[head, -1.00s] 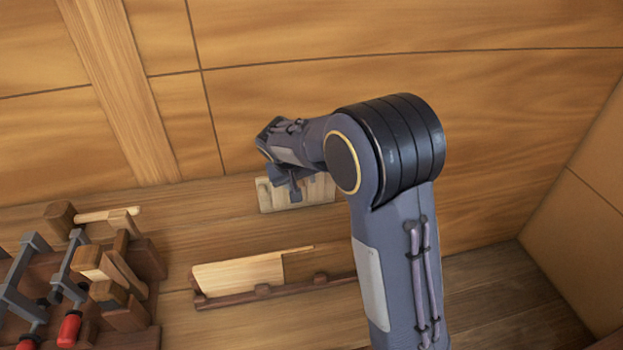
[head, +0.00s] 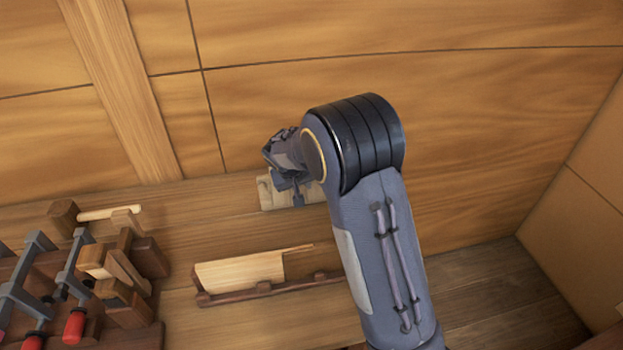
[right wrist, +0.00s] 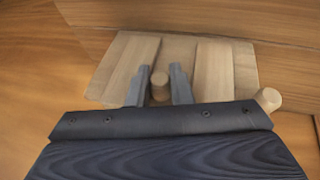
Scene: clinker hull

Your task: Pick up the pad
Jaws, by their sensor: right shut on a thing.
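A short round wooden piece (right wrist: 160,86), which looks to be the pad, stands between the two fingers of my right gripper (right wrist: 160,80) in the right wrist view. The fingers are shut on it from both sides. It is over a pale board (right wrist: 120,62) with two lighter strips, and I cannot tell whether it touches the board. In the head view my right gripper (head: 294,198) is low over the same board (head: 270,204), and my arm hides the held piece and the board's right part. My left gripper is not in view.
A second round wooden piece (right wrist: 268,99) is at the board's edge. A dark rail (head: 268,289) with a pale wooden panel (head: 240,271) lies in front. Clamps with red handles (head: 75,325) and wooden blocks crowd the left. The plank wall (head: 450,110) rises close behind.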

